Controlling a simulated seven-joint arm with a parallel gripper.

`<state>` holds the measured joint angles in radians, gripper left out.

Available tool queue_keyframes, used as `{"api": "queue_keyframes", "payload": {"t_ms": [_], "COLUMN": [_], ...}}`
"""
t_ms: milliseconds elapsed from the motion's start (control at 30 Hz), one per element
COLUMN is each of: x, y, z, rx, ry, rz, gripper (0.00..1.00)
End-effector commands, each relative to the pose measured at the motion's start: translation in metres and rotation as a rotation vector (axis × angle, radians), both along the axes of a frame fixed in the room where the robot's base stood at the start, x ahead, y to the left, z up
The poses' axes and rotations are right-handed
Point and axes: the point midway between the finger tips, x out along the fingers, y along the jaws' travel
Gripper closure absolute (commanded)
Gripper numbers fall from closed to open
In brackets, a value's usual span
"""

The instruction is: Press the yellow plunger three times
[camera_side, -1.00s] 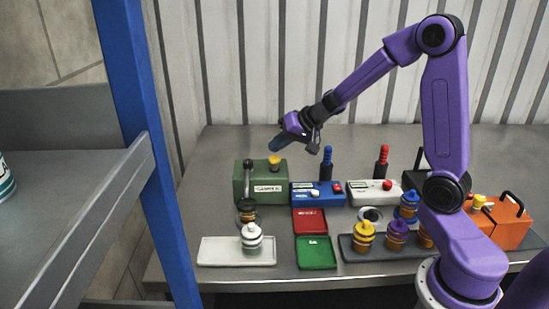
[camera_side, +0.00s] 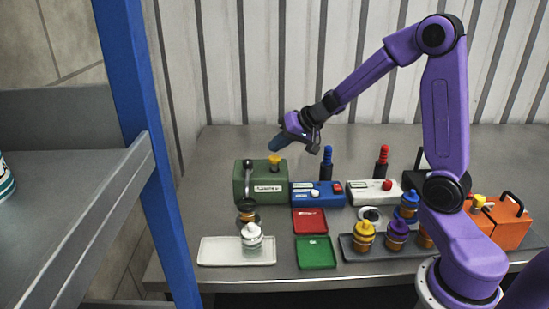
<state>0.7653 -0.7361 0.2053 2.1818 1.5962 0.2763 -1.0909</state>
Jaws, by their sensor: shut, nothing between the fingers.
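The yellow plunger (camera_side: 275,160) is a small yellow knob on top of the green box (camera_side: 262,186) at the left of the table. My gripper (camera_side: 276,146) is shut and empty, its tips pointing down to the left. The tips appear just above the plunger. I cannot tell whether they touch it. A grey lever stands at the left of the green box, with a dark and amber canister (camera_side: 246,209) below it.
Blue (camera_side: 316,198) and white boxes stand right of the green box. An orange box (camera_side: 508,229) is far right. A blue post and shelf stand at left.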

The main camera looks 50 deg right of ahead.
Motion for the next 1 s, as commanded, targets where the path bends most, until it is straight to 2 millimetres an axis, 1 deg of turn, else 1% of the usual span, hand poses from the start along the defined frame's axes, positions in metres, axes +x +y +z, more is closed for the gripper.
{"api": "queue_keyframes", "payload": {"t_ms": [467, 800, 1000], "x": [0.0, -0.0003, -0.0002], "y": [0.0, 0.0001, 0.0001], "z": [0.0, -0.0083, -0.0087], "rx": [0.0, 0.0, 0.0], "ry": [0.0, 0.001, 0.0], "rz": [0.0, 0.001, 0.0], "gripper": [1.0, 1.0, 1.0]}}
